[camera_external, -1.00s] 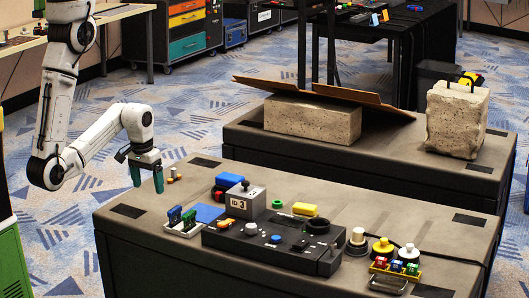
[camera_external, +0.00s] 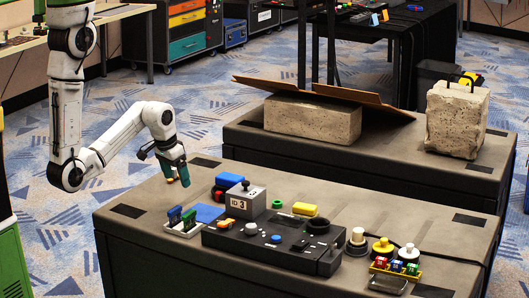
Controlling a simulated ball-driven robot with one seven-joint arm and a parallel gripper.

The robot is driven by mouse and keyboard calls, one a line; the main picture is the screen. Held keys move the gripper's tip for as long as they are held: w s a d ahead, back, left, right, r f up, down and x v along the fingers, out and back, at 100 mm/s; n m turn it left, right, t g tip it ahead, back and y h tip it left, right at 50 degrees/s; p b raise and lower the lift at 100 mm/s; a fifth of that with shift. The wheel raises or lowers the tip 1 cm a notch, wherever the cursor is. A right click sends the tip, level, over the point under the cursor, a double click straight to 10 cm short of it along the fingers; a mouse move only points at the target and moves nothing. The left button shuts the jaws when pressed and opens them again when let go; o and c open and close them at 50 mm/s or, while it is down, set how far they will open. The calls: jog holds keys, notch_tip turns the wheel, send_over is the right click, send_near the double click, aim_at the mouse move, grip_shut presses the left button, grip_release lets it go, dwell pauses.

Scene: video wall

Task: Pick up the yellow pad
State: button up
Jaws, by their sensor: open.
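The yellow pad (camera_external: 305,210) is a small flat block lying on the near grey-brown table, behind the black control panel (camera_external: 272,241) and right of a green ring (camera_external: 275,204). My gripper (camera_external: 178,177) has teal fingers pointing down. It is over the table's far left part, well left of the yellow pad and apart from it. It is open; the fingers overlap in this view, and no held object shows.
A grey box marked 3 (camera_external: 246,201) with a knob stands between my gripper and the yellow pad. Blue blocks (camera_external: 227,182) lie left of it. Yellow and white knobs (camera_external: 383,248) are at the right.

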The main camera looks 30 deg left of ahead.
jog(key=w+d+m+b, duration=0.1)
jog(key=w+d, duration=0.3)
jog(key=w+d+r+m+t+h+b, duration=0.1)
jog(key=w+d+m, duration=0.1)
jog(key=w+d, duration=0.2)
jog(key=w+d+m+h+b, duration=0.1)
jog(key=w+d+m, duration=0.1)
jog(key=w+d, duration=0.2)
jog(key=shift+d+r, duration=0.2)
jog(key=shift+r, duration=0.15)
jog(key=d+m+g+h+b, duration=0.15)
jog(key=d+m+b, duration=0.3)
jog(key=d, duration=0.85)
jog(key=m+g+b, duration=0.1)
jog(key=m+g, duration=0.1)
jog(key=m, duration=0.2)
send_near(305, 205)
jog(key=s, duration=0.1)
jog(key=x, duration=0.4)
jog(key=shift+d+f+b, duration=0.15)
jog(key=shift+f+b, duration=0.1)
jog(key=shift+b, duration=0.1)
jog(key=shift+w+b+x, duration=0.15)
jog(key=shift+w+x, duration=0.1)
jog(key=shift+x, duration=1.15)
jog(key=shift+w+b+x, duration=0.15)
jog(key=shift+w+x, duration=0.05)
jog(key=shift+x, duration=1.2)
jog(key=shift+c, duration=0.2)
jog(key=c, duration=1.1)
